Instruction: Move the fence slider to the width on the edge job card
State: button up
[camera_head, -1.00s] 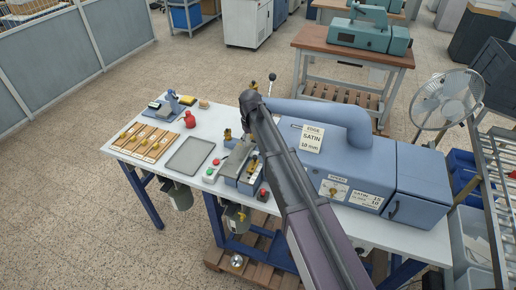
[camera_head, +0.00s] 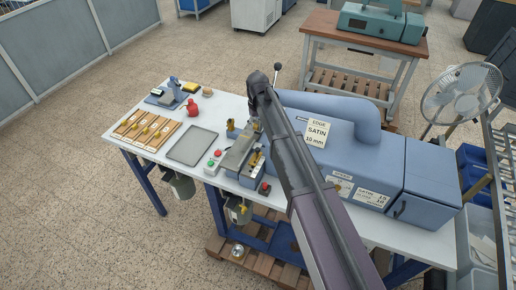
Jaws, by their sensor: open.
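A black-knobbed lever (camera_head: 277,67) rises behind the bed. A fan (camera_head: 463,95) stands at right.

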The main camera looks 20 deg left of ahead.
aim_at(258, 149)
jog(key=shift+f, duration=0.15)
notch_tip(258, 149, down, 13)
jog(key=b, duration=1.3)
jog(key=shift+f+b, duration=0.15)
jog(key=shift+b, duration=0.15)
jog(key=shift+s, duration=0.1)
grip_shut()
